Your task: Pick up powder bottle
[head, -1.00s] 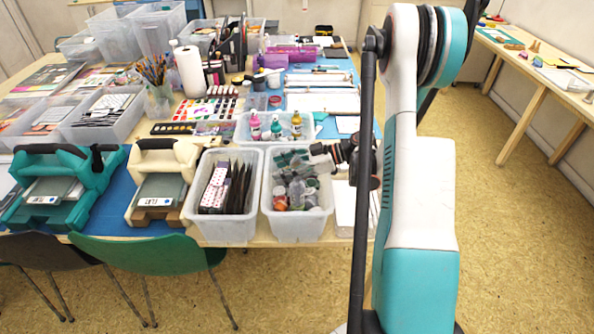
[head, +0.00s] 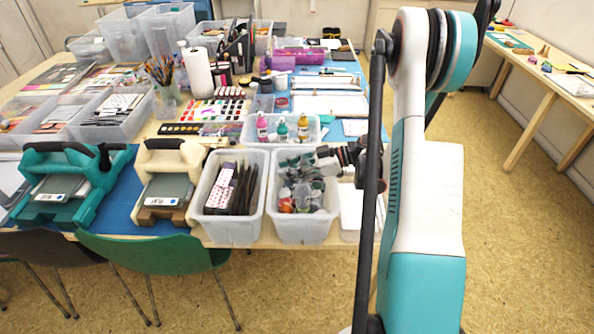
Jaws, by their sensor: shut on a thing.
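A clear plastic bin (head: 304,230) at the front right of the table holds several small powder bottles (head: 300,197), some with dark or greenish tops and some orange or red. My gripper (head: 318,160) reaches in from the right over the back part of this bin. It is shut on a powder bottle, a small greenish one (head: 298,162) at its fingertips as far as I can tell. The fingers and the held bottle are small and blend with the bottles behind, so I cannot tell whether it is clear of the others.
A bin of dark packets (head: 230,228) stands just left. Behind is a shallow tray (head: 250,138) with pink, teal and yellow bottles. A cream press (head: 167,180) and a teal press (head: 66,185) stand at left. A green chair (head: 150,255) stands in front.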

